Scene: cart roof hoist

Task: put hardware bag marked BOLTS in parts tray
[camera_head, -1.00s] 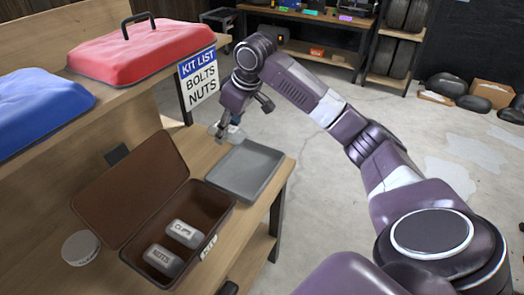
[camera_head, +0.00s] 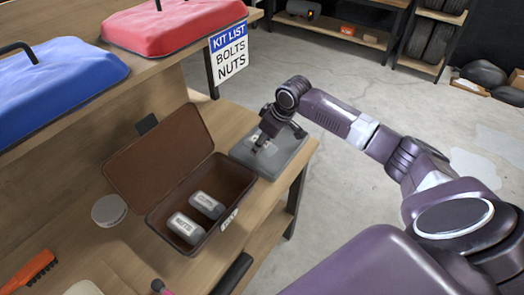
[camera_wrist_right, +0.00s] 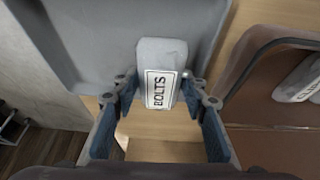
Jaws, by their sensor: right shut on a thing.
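The grey hardware bag marked BOLTS (camera_wrist_right: 159,76) is between the fingers of my right gripper (camera_wrist_right: 160,92) in the right wrist view, its label readable. My right gripper (camera_head: 262,143) is shut on it over the grey parts tray (camera_head: 286,158) in the head view. The bag (camera_head: 259,144) is partly hidden by the fingers there. In the wrist view the tray (camera_wrist_right: 90,35) lies behind the bag, and the bag overlaps its near edge. I cannot tell whether the bag touches the tray. My left gripper is not in view.
An open brown box (camera_head: 232,177) left of the tray holds a bag marked NUTS (camera_head: 185,227) and another grey bag (camera_head: 207,205). A round white lid (camera_head: 109,211) and an orange tool (camera_head: 30,270) lie on the bench. A KIT LIST sign (camera_head: 229,52) hangs from the shelf above.

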